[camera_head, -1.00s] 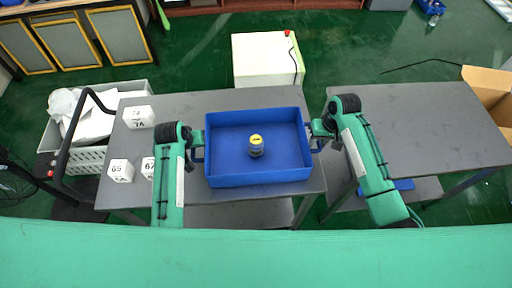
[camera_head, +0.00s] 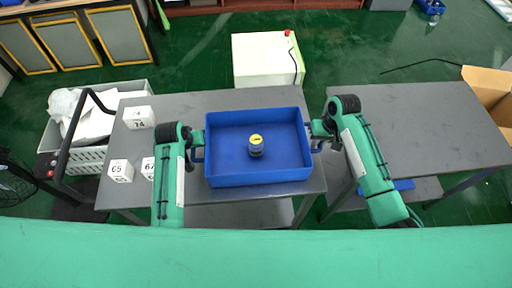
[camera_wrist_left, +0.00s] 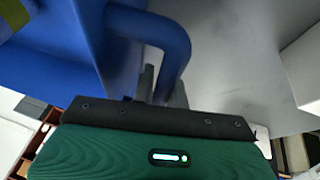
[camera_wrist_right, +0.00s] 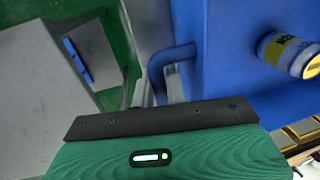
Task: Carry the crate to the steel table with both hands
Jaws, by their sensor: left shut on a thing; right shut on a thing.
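The blue crate (camera_head: 228,172) is over the left grey steel table (camera_head: 180,105) in the head view, with a small yellow-topped jar (camera_head: 256,146) inside. I cannot tell whether its bottom touches the table. My left gripper (camera_head: 197,152) is shut on the crate's left handle, which shows in the left wrist view (camera_wrist_left: 172,40). My right gripper (camera_head: 318,138) is shut on the right handle, which shows in the right wrist view (camera_wrist_right: 172,60). The jar also shows in the right wrist view (camera_wrist_right: 290,55). The fingertips are partly hidden behind the handles.
White numbered boxes (camera_head: 120,171) stand on the left of that table. A second grey table (camera_head: 420,125) at the right has a clear top, with a gap between the tables. A white cabinet (camera_head: 262,62) stands behind. A cardboard box (camera_head: 488,92) is at far right.

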